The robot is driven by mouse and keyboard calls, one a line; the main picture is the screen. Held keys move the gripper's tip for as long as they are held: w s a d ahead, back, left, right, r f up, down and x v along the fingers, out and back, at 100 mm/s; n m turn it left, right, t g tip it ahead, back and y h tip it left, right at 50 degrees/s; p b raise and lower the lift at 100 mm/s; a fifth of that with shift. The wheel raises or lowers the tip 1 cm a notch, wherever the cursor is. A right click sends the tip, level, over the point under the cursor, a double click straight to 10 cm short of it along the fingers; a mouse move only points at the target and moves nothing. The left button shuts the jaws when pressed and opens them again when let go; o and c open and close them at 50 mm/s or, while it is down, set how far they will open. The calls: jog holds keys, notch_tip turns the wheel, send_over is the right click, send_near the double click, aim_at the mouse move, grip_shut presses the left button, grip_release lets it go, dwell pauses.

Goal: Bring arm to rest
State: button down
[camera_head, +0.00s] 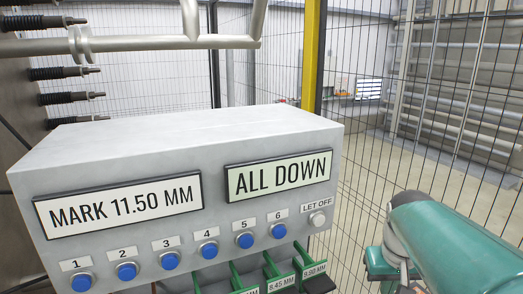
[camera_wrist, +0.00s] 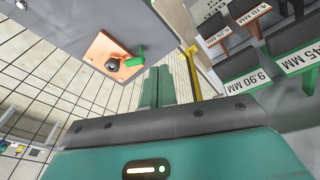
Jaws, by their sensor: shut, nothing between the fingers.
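My gripper (camera_wrist: 156,88) shows in the wrist view as two green fingers closed together with no gap seen between them. They hold nothing and stand apart from the things around them. In the head view my teal arm (camera_head: 455,250) reaches in at the lower right, beside the grey control box; the fingers are not clear there. The control box (camera_head: 180,145) has one display (camera_head: 122,205) reading "MARK 11.50 MM" and another (camera_head: 278,177) reading "ALL DOWN". Below are several numbered blue buttons (camera_head: 127,271) and a pale button (camera_head: 317,218) marked "LET OFF".
Green-handled labelled gauges (camera_head: 278,278) hang under the box front; a "9.90 MM" tag (camera_wrist: 264,82) shows in the wrist view. Mesh fencing (camera_head: 370,150) and a yellow post (camera_head: 311,60) stand behind.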

jog(key=s+a+n+t, duration=0.1)
jog(key=s+a, duration=0.3)
jog(key=a, duration=0.2)
jog(key=s+a+n+t+y, duration=0.1)
jog(key=s+a+t, duration=0.1)
jog(key=s+a, duration=0.2)
jog(key=a, duration=0.3)
jog(key=shift+s+t, duration=0.3)
jog(key=shift+a, duration=0.1)
